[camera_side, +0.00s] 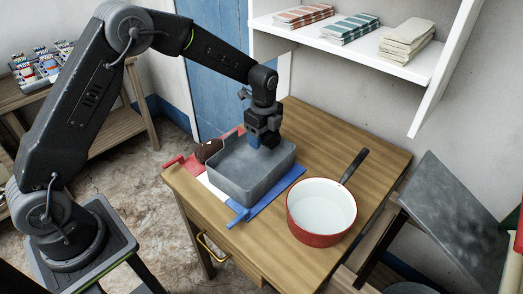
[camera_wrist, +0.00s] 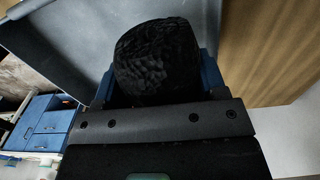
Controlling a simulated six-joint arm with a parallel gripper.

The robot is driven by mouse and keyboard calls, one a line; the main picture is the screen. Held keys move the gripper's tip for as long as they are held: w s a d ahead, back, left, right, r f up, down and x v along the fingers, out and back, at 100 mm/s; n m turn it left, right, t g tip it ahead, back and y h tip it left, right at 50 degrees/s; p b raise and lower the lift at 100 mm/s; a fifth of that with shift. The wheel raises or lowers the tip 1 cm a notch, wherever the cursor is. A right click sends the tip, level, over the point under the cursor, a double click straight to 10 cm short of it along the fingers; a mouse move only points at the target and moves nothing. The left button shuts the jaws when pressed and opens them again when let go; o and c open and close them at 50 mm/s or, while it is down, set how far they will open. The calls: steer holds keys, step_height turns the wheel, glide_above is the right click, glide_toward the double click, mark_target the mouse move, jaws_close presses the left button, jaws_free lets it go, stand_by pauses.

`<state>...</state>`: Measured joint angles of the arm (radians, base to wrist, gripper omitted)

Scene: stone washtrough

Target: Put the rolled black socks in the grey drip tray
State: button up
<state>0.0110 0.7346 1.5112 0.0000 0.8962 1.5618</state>
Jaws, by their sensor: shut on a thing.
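The rolled black socks (camera_wrist: 157,62) show in the wrist view as a dark, rounded, textured bundle between my blue fingers. My gripper (camera_wrist: 156,82) is shut on them. In the side view my gripper (camera_side: 262,141) points down over the back part of the grey drip tray (camera_side: 243,183), near its far wall. The socks cannot be told from the dark gripper there. The tray is a deep rectangular pan on the wooden table, and its visible floor looks empty. In the wrist view the tray (camera_wrist: 62,45) lies behind the socks, to the upper left.
A red, white and blue cloth (camera_side: 266,198) lies under the tray. A dark brown item (camera_side: 208,150) is beside the tray's left side. A red pot (camera_side: 321,211) with a dark handle stands to the right. A white shelf (camera_side: 350,50) with folded cloths hangs behind.

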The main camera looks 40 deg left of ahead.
mark_target(264, 155)
steer(key=shift+f, duration=2.35)
steer(key=shift+f, duration=0.1)
steer(key=o, duration=0.8)
step_height(264, 155, up, 12)
steer(key=shift+r, duration=0.2)
